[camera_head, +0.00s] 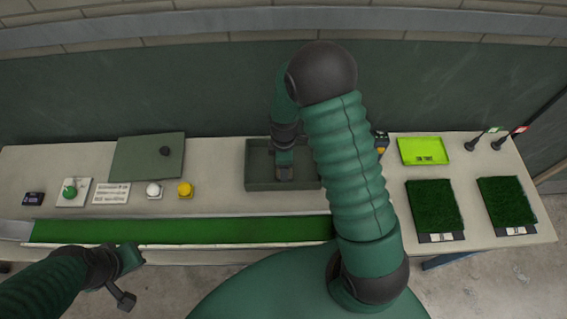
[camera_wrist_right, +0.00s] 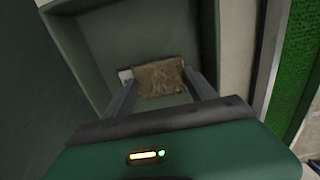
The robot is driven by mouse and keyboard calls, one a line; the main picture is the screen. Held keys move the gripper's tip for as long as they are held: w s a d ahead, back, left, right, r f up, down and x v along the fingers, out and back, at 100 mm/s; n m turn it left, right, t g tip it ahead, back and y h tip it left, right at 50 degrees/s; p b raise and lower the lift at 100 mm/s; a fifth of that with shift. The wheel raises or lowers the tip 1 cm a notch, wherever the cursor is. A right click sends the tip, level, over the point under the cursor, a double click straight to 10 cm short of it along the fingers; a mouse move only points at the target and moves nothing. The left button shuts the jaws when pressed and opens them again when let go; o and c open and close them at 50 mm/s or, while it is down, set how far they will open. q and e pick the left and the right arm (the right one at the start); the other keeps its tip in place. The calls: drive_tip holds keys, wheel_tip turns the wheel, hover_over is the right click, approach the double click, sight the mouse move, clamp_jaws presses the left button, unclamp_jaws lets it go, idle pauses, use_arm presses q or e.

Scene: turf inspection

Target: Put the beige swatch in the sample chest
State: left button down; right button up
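The beige swatch (camera_wrist_right: 160,77) shows in the right wrist view as a rough tan piece, with a small white tag at its left. It fills the gap between the fingers of my right gripper (camera_wrist_right: 160,86), which appear to press on both its sides. The sample chest is the open dark green box (camera_head: 258,180); its inner wall also fills much of the right wrist view (camera_wrist_right: 150,28). My right gripper (camera_head: 284,174) reaches down into it, and the swatch is hidden in the head view. My left gripper (camera_head: 129,279) is apart, in front of the table; its finger gap is unclear.
A green panel with a dark knob (camera_head: 148,158) lies left of the chest. A green button (camera_head: 70,192), white button (camera_head: 153,190) and yellow button (camera_head: 185,190) stand leftward. A turf strip (camera_head: 180,230) runs along the front. A lime tray (camera_head: 423,151) and two turf samples (camera_head: 434,206) are right.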

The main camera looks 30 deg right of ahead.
drive_tip(key=o, duration=0.4)
drive_tip(key=shift+a, duration=0.1)
drive_tip(key=shift+a+r, duration=0.1)
drive_tip(key=shift+a, duration=0.25)
wheel_tip(320, 180, up, 11)
drive_tip(key=s+a+r+m+t, duration=0.2)
drive_tip(key=s+a+m, duration=0.5)
drive_tip(key=s+m, duration=0.2)
drive_tip(key=m, duration=0.2)
drive_tip(key=shift+m+t+b, duration=0.3)
drive_tip(key=shift+b, duration=0.05)
